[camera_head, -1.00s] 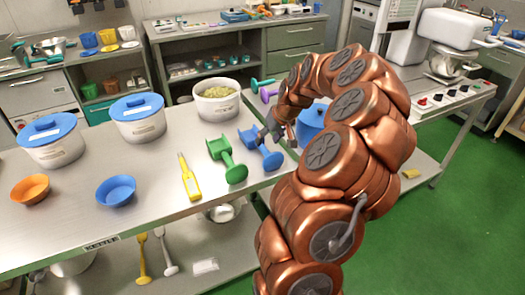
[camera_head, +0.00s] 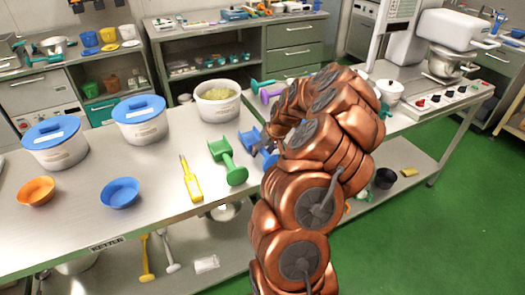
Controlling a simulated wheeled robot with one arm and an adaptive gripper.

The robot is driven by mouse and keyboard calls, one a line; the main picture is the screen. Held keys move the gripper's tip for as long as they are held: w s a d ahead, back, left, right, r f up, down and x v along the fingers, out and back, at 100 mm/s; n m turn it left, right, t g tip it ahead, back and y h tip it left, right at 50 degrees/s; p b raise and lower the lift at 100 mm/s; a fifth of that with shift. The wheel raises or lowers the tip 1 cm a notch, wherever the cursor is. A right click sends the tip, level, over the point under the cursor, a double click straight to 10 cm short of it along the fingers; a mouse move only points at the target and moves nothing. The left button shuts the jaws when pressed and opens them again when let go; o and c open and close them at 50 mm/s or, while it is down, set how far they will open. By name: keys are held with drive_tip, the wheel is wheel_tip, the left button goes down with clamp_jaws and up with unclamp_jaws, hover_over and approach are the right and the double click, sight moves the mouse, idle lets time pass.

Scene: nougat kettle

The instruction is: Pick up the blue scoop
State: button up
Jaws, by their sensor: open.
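The blue scoop (camera_head: 249,137) lies on the steel table, just right of the green scoop (camera_head: 228,163). My copper arm hides part of it, including much of its handle. My gripper (camera_head: 267,142) is open, low over the right side of the blue scoop. Its fingers are small and partly hidden, and I cannot tell whether they touch the scoop.
A yellow tool (camera_head: 190,180) lies left of the green scoop. An open white tub (camera_head: 218,104) stands behind. Two blue-lidded tubs (camera_head: 140,120) and blue (camera_head: 121,193) and orange (camera_head: 36,191) bowls are at left. Green and purple scoops (camera_head: 268,92) lie further back.

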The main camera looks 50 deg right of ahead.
drive_tip(key=shift+f, duration=0.15)
clamp_jaws()
idle(0.4)
